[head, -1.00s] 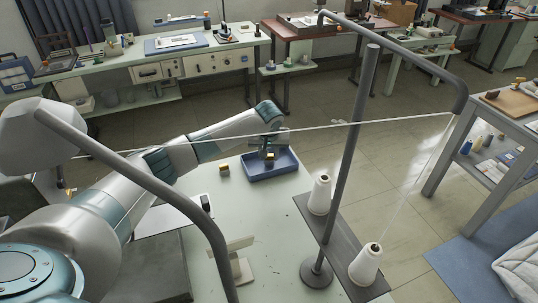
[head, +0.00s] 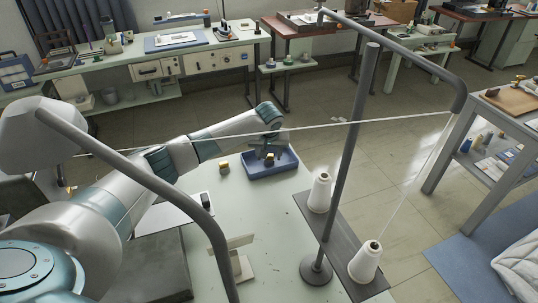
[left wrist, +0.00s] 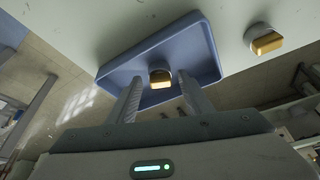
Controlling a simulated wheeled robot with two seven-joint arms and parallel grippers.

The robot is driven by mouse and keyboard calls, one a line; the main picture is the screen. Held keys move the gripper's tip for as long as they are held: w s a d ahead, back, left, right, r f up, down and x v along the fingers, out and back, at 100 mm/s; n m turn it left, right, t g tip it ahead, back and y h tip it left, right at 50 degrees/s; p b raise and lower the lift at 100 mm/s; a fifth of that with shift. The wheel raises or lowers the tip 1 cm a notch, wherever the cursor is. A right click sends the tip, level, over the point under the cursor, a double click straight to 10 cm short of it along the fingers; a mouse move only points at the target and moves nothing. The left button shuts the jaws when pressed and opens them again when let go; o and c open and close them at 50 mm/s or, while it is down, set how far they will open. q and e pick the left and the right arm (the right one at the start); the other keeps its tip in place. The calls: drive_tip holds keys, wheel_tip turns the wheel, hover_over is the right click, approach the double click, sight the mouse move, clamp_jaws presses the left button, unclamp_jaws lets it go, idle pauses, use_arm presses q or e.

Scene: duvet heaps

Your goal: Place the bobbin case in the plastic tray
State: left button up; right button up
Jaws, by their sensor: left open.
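The blue plastic tray (head: 284,168) sits on the pale table near its far edge, and it also shows in the left wrist view (left wrist: 205,45). A small grey and gold piece (left wrist: 160,77), which looks like the bobbin case, is inside the tray; in the head view it shows below my gripper (head: 269,158). My left gripper (head: 266,150) is over the tray with its jaws open. In the left wrist view its fingers (left wrist: 157,88) stand on either side of the piece, with gaps visible. A similar piece (head: 223,167) lies on the table left of the tray. My right gripper is out of view.
A thread stand with white cones (head: 319,193) stands right of the tray, its thread crossing in front of my arm. A pale bracket-like piece (head: 238,258) and a dark item (head: 205,201) are nearer on the table. The table between is mostly clear.

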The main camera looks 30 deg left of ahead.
use_arm(q)
drive_tip(key=shift+s+d+r, duration=0.1)
drive_tip(key=shift+s+r, duration=0.05)
drive_tip(key=shift+r, duration=0.35)
drive_tip(key=b+v, duration=0.1)
drive_tip(key=v, duration=1)
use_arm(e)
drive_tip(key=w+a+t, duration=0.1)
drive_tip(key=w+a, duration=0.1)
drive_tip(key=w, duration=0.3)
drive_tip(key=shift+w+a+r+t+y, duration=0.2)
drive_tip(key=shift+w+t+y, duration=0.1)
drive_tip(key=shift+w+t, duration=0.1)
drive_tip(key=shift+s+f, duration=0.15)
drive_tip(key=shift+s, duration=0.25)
